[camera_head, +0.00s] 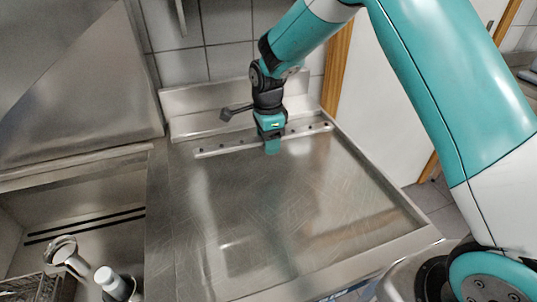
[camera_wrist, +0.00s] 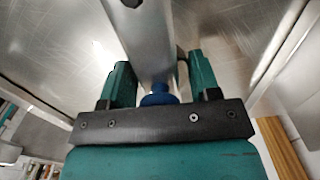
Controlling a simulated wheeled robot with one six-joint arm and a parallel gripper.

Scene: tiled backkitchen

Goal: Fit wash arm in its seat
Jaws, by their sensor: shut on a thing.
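The wash arm (camera_head: 222,148) is a long, narrow metal bar with a row of small dark holes. It lies crosswise at the back of the steel worktop. My gripper (camera_head: 270,130) points down and is shut on the bar near its middle. In the wrist view the wash arm (camera_wrist: 150,40) runs between the two teal fingers of my gripper (camera_wrist: 160,80), with a blue round part at its near end. I cannot tell whether the bar touches the worktop. The seat is not clearly identifiable in either view.
The scratched steel worktop (camera_head: 300,215) is otherwise clear, with a raised backsplash (camera_head: 195,100) behind. At left is a sunken bay under a sloping steel panel (camera_head: 70,80). In the bay are a metal vessel (camera_head: 62,248), a white-topped cylinder (camera_head: 107,278) and a wire basket (camera_head: 38,288).

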